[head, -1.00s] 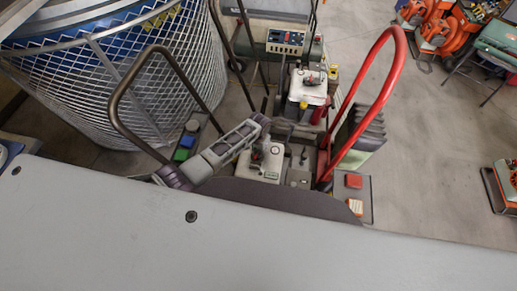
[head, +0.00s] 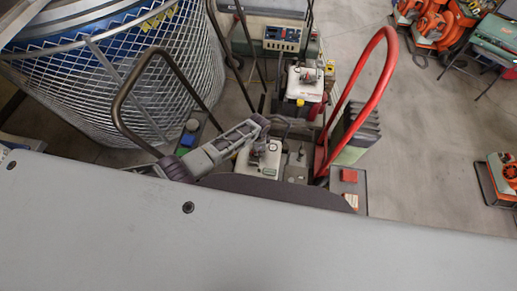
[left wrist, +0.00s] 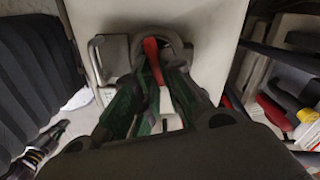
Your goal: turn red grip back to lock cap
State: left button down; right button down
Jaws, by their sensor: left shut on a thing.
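The red grip (left wrist: 152,62) shows in the left wrist view as a narrow red piece between my left fingers, at a dark rounded collar (left wrist: 178,48) on a pale panel. I cannot tell whether this collar is the cap. My left gripper (left wrist: 156,88) is shut on the red grip, with a dark green finger on each side. In the head view my left gripper (head: 264,124) is over the near white-topped machine (head: 260,161), and the grip cannot be made out there. My right gripper is not in view.
A brown bar handle (head: 122,95) rises left of the arm and a red bar handle (head: 375,85) rises to the right. A wire-mesh cage (head: 95,90) stands at left. A second white-topped machine (head: 304,85) stands behind.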

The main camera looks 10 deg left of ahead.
pick_arm(q)
jog(key=shift+s+m, duration=0.2)
jog(key=shift+m, duration=1.4)
jog(key=c, duration=1.5)
grip_release()
jog(key=shift+r, duration=0.15)
jog(key=shift+r, duration=5.85)
